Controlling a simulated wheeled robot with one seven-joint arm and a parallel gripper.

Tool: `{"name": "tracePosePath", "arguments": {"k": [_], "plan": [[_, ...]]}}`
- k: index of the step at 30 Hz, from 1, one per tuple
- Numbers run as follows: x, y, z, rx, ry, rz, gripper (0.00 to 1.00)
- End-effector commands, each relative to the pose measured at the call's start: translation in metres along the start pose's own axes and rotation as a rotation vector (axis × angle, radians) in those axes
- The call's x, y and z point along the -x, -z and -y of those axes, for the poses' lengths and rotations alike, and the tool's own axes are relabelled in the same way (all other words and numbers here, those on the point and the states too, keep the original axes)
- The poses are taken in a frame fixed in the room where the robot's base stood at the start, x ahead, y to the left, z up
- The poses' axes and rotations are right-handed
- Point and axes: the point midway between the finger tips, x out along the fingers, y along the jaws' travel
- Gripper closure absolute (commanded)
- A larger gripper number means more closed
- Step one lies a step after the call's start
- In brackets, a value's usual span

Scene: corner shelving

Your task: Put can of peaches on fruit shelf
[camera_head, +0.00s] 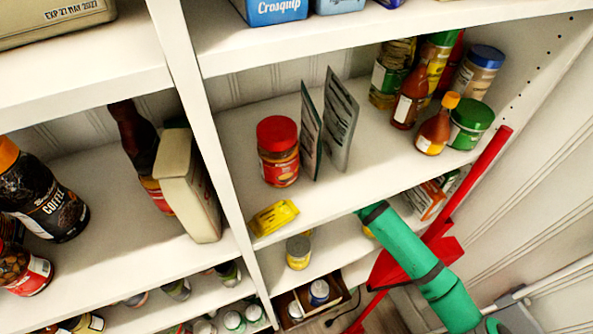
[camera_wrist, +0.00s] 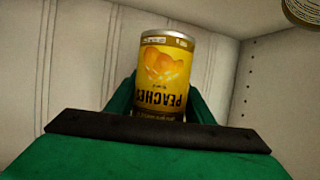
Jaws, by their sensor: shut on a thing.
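The can of peaches (camera_wrist: 165,75), yellow with a metal rim, is between the green fingers of my gripper (camera_wrist: 160,95) in the wrist view. My gripper is shut on it. Its label reads upside down in that view. In the head view my green arm end (camera_head: 420,265) reaches to the front edge of the middle shelf, beside the lower shelf (camera_head: 335,240). My fingers are hidden there. A small yellow patch beside the arm may be the can. Another yellow can with a grey lid (camera_head: 298,252) stands on the lower shelf. No marking shows which is the fruit shelf.
The middle shelf (camera_head: 235,135) holds a red-lidded jar (camera_head: 278,150), two upright packets, a yellow packet (camera_head: 273,217) and several sauce bottles and jars. Boxes (camera_head: 425,200) stand at the lower shelf's right. A crate (camera_head: 325,300) with bottles is below. A white upright divides the shelving at left.

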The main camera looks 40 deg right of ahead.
Motion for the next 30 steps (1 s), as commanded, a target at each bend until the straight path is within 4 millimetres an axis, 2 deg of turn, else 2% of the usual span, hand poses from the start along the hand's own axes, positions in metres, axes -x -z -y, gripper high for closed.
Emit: {"name": "tracePosePath", "arguments": {"k": [3,7,15,23,30], "plan": [[-0.015,0.007,-0.013,0.001,-0.001,-0.001,0.85],[-0.021,-0.015,-0.012,-0.004,-0.001,0.001,0.85],[-0.026,-0.033,-0.013,-0.005,-0.003,0.003,0.85],[-0.035,-0.061,-0.017,-0.007,-0.009,0.005,0.85],[-0.037,-0.061,-0.015,-0.003,-0.006,0.001,0.85]]}}
